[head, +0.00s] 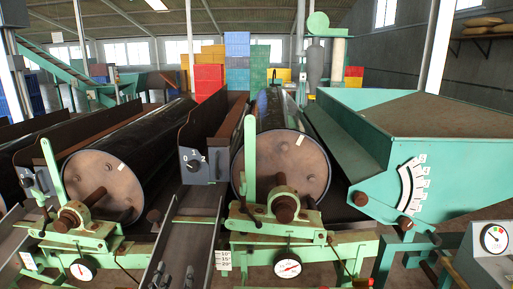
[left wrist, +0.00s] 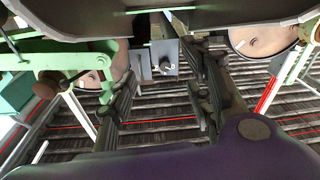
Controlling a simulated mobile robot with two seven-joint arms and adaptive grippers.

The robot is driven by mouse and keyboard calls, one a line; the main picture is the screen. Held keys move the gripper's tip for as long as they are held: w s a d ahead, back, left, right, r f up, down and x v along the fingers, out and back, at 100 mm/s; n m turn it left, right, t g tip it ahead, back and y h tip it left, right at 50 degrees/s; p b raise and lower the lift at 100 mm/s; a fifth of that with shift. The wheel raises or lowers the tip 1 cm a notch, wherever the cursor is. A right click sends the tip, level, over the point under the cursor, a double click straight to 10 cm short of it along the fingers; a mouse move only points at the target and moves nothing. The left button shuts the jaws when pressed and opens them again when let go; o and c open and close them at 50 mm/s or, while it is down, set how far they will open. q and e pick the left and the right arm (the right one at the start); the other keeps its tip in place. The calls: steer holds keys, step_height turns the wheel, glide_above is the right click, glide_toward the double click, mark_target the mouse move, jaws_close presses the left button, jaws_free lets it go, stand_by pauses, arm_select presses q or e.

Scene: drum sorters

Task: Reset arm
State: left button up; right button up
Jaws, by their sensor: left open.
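My left gripper (head: 174,270) is low in the head view, in front of the gap between the two black drums. Its two dark fingers stand apart with nothing between them. In the left wrist view the open fingers (left wrist: 162,88) also show, with a small grey dial box (left wrist: 165,64) beyond them. My right gripper is in neither view.
A left drum (head: 105,185) and a middle drum (head: 292,165) rest in green frames with gauges (head: 288,265). A grey switch box (head: 194,165) stands between them. A green hopper (head: 440,165) fills the right. Stacked crates (head: 237,50) stand far back.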

arm_select(q)
steer(key=shift+m+g, duration=0.3)
steer(key=shift+g, duration=0.5)
steer(key=s+f, duration=0.2)
steer(key=f, duration=0.1)
steer(key=s+f, duration=0.1)
steer(key=f, duration=0.1)
steer(key=shift+s+a, duration=0.15)
steer(key=shift+s, duration=0.2)
steer(key=s+f+g, duration=0.3)
steer(key=s+f, duration=0.3)
steer(key=s, duration=0.5)
steer(key=s+d+f+m+g+p, duration=0.1)
steer(key=s+f+g, duration=0.2)
steer(key=s+f, duration=0.3)
steer(key=s+d+f+g, duration=0.1)
steer(key=s+f+g, duration=0.2)
steer(key=s, duration=1.4)
step_height(320, 180, down, 4)
steer(key=shift+f+m+h+p, duration=0.1)
steer(key=shift+m+h+p, duration=0.2)
steer(key=shift+m+h, duration=0.1)
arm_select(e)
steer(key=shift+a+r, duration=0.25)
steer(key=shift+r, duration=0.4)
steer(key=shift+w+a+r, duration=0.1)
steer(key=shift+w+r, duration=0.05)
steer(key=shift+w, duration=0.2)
